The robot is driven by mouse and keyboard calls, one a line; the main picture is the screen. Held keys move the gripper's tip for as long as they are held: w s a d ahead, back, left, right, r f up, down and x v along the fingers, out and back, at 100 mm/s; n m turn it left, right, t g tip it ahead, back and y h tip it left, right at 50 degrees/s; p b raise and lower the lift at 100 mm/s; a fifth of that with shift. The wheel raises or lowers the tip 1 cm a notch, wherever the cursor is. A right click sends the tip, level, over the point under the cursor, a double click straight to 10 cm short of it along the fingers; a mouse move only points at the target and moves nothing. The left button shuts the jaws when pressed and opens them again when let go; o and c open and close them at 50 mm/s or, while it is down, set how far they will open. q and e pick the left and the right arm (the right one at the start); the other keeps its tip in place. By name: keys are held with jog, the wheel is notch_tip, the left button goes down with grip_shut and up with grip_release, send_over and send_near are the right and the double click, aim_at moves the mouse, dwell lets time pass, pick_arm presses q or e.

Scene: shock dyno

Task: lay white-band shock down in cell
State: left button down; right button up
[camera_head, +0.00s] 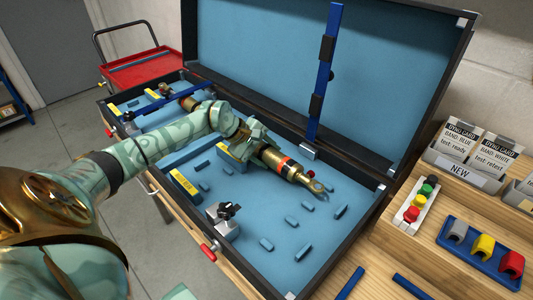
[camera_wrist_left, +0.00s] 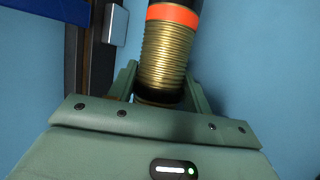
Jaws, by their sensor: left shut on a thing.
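My left gripper (camera_head: 259,145) is shut on a shock (camera_head: 296,172) with a gold ribbed body, an orange band and a metal eye at its far end. No white band shows on the visible part. The shock is over the blue-lined floor of the open case (camera_head: 262,215), pointing to the lower right; I cannot tell whether it touches the floor. In the left wrist view the shock's gold ribs and orange band (camera_wrist_left: 172,45) rise from between the jaws (camera_wrist_left: 155,95). The jaws hide the shock's near end. My right gripper is not in view.
Small blue blocks (camera_head: 265,244) and a grey clamp with a black knob (camera_head: 222,220) stand in the case. Another shock (camera_head: 189,101) lies at its far left. A blue bar (camera_head: 323,80) rises against the lid. Card boxes (camera_head: 458,170) and a blue tray (camera_head: 475,262) stand on the right-hand bench.

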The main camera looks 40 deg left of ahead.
pick_arm(q)
jog(key=c, duration=0.6)
grip_release()
jog(key=shift+s+f, duration=0.1)
jog(key=shift+f, duration=0.15)
jog(key=shift+c, duration=0.2)
jog(key=shift+o, duration=0.3)
jog(key=shift+d+f, duration=0.1)
jog(key=shift+f, duration=0.05)
jog(key=shift+s+f, duration=0.1)
jog(key=shift+f, duration=0.05)
jog(key=w+p+v, duration=0.1)
jog(key=p+v, duration=0.3)
jog(key=v, duration=1.3)
jog(key=shift+r+p, duration=0.3)
jog(key=shift+r, duration=0.05)
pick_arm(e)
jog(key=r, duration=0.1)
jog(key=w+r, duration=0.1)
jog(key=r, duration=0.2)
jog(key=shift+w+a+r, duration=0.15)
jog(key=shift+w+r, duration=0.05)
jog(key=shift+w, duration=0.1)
pick_arm(q)
jog(key=shift+s, duration=0.1)
